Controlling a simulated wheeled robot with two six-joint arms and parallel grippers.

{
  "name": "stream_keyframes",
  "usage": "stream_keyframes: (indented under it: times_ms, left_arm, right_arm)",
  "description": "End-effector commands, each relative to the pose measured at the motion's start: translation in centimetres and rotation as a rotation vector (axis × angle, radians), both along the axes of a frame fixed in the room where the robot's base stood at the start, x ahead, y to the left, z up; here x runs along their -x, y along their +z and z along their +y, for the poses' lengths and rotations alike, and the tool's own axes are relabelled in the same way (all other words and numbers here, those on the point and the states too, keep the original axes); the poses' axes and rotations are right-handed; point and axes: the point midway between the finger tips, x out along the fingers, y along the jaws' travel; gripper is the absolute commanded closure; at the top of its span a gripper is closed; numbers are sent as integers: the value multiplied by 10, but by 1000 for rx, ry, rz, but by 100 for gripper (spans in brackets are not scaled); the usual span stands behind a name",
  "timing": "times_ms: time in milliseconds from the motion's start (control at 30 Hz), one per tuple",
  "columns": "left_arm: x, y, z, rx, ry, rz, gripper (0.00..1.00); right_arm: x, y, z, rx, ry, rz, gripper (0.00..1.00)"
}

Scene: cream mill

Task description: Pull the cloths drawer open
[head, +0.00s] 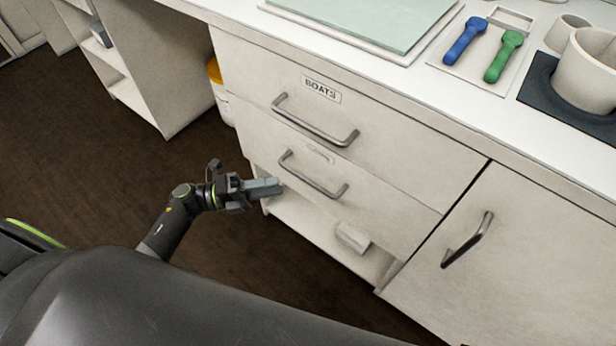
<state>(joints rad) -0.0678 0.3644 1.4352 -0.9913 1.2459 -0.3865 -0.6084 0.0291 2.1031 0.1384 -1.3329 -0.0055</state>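The cabinet has a top drawer (372,148) labelled BOATS with a grey bar handle (313,124). Below it is a second drawer (385,210) with its own bar handle (312,178) and a small label (319,153) too faint to read. No label reading cloths can be made out. Both drawer fronts look flush with the cabinet. My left gripper (279,187) is at the left end of the second drawer, just left of and below its handle. Its fingers appear together with nothing between them, and it is not around the handle. My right gripper is not in view.
A cupboard door (530,260) with a slanted handle (467,240) is at the right. A pale block (353,238) shows below the second drawer. The counter holds a glass board (365,17), blue (465,41) and green (503,56) tools and a white vessel (587,75). Floor at left is clear.

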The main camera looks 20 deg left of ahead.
Motion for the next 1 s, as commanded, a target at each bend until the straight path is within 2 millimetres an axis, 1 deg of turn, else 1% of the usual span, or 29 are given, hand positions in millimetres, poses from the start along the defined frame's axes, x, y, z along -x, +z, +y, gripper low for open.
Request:
stream_keyframes:
  times_ms: [33, 200, 400, 600, 867, 1000]
  left_arm:
    - [-5, 4, -12, 5, -1, -4, 68]
    - [-20, 8, -44, 4, -1, -2, 68]
    - [-33, 11, -71, 3, 1, -1, 68]
    - [-37, 12, -81, 2, 1, 1, 68]
    - [-37, 12, -82, 1, 1, 1, 68]
    - [-37, 12, -81, 1, 1, 1, 86]
  right_arm:
    - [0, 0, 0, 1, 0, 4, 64]
    - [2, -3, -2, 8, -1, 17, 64]
    - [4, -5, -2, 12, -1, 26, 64]
    - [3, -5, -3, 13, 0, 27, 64]
    - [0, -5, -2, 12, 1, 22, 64]
    - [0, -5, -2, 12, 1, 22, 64]
